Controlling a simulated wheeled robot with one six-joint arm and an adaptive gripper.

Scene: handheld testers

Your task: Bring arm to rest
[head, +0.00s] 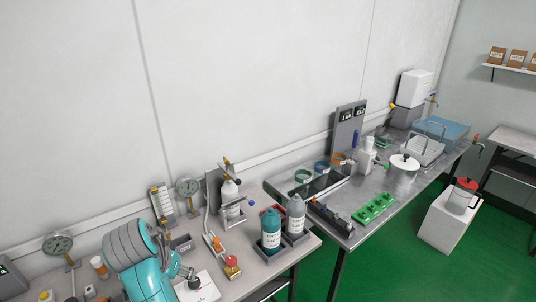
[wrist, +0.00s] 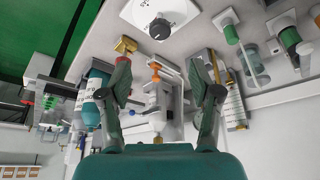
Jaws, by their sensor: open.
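My gripper (wrist: 161,78) is open in the wrist view, with its two dark fingers spread apart and no object held between them. In the head view my teal and grey arm is at the lower left, above the near bench (head: 258,284). The small end part of my gripper (head: 189,273) shows there next to a white plate (head: 203,289) with a dark knob. The wrist picture is upside down, and the white plate (wrist: 180,10) with its knob is at its top. The arm hides part of the bench top.
A teal bottle (head: 270,230) and a grey bottle (head: 296,214) stand at the near bench's right end. Gauges (head: 188,187) and a clamped flask (head: 230,194) stand along the wall. A second bench holds a green rack (head: 375,208) and a pot (head: 404,168).

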